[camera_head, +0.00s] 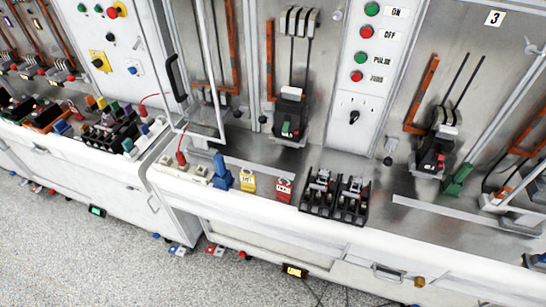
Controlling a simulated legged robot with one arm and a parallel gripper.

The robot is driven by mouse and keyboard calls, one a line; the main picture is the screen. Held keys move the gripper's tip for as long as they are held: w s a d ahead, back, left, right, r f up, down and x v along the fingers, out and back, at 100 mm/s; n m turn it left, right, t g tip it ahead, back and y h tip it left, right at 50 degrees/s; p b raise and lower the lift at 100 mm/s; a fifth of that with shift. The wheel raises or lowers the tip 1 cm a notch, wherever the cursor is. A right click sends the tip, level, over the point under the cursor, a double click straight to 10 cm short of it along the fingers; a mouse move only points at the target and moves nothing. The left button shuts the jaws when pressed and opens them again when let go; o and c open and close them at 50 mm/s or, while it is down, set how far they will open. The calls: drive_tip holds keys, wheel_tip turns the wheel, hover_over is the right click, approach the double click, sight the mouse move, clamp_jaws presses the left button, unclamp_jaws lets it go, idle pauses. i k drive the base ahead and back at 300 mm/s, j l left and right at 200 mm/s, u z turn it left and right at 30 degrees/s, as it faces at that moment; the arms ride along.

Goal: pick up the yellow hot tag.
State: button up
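A small yellow tag (248,180) with dark markings stands on the white cabinet ledge, left of centre. I take it to be the hot tag, but its print is too small to read. A similar red tag (284,190) stands just right of it, and a blue clamp-like piece (221,176) stands just left. My gripper is not in this view, and nothing covers the yellow tag.
A black breaker block (335,196) sits right of the tags on the ledge (250,211). A button panel (368,75) stands above. The grey floor in front is mostly open.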

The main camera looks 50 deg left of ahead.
sight(247, 181)
drive_tip(key=u, duration=2.2)
